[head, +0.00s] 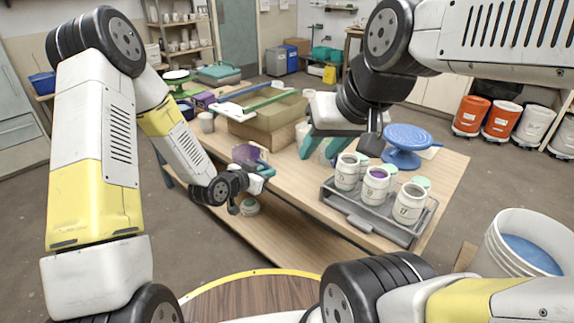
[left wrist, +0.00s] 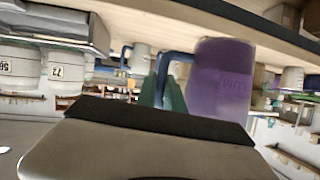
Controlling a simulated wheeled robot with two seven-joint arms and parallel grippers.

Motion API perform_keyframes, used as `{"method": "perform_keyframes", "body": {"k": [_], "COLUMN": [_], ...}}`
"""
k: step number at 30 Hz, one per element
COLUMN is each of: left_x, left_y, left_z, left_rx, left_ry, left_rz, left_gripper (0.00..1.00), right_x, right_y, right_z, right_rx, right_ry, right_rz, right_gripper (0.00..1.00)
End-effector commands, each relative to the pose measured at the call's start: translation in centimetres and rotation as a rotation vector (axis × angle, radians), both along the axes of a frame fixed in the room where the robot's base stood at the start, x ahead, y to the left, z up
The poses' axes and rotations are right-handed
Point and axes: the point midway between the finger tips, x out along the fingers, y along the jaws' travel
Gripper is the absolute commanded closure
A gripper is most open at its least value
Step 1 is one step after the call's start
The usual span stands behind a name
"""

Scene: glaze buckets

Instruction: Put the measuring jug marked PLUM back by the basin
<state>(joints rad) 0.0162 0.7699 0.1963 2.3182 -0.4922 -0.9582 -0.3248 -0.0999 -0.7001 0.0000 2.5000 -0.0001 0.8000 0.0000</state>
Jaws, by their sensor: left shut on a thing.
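The measuring jug (head: 248,154) is purple with a blue handle. In the left wrist view the purple jug (left wrist: 222,80) shows dark lettering that reads "LUM", its first letter hard to see. My left gripper (head: 262,170) is shut on the jug at its handle, by the front edge of the wooden table. Its green fingers show in the left wrist view (left wrist: 168,92). Its camera view is upside down.
A grey tray (head: 372,226) at the table's front right holds white jars (head: 409,203), with pale green lids nearby. A blue turntable (head: 403,137) stands behind. A white bucket of blue liquid (head: 522,250) stands at right.

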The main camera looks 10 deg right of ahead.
Motion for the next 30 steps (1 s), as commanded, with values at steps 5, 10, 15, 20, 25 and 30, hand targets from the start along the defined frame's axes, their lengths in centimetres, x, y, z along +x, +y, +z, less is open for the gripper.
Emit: {"method": "perform_keyframes", "body": {"k": [5, 10, 15, 20, 25, 30], "left_x": [-2.2, -2.5, -0.4, 2.0, 4.5, 5.9], "left_y": [-3.3, -5.1, -8.0, -11.3, -14.4, -16.1], "left_z": [-0.5, -0.7, -1.0, -1.3, -1.7, -2.0], "left_rx": [-0.002, 0.0, 0.001, 0.0, 0.0, 0.001], "left_ry": [-0.004, -0.005, -0.006, -0.007, -0.006, -0.004], "left_rz": [-0.103, -0.137, -0.14, -0.138, -0.136, -0.135], "left_gripper": [1.0, 1.0, 1.0, 1.0, 1.0, 1.0], "right_x": [0.0, 0.0, 0.0, 0.0, 0.0, 0.0], "right_y": [0.0, 0.0, 0.0, 0.0, 0.0, 0.0], "right_z": [0.0, 0.0, 0.0, 0.0, 0.0, 0.0], "right_rx": [0.0, 0.0, 0.0, 0.0, 0.0, 0.0], "right_ry": [0.0, 0.0, 0.0, 0.0, 0.0, 0.0], "right_rz": [0.0, 0.0, 0.0, 0.0, 0.0, 0.0], "right_gripper": [0.64, 0.64, 0.64, 0.64, 0.64, 0.64]}}
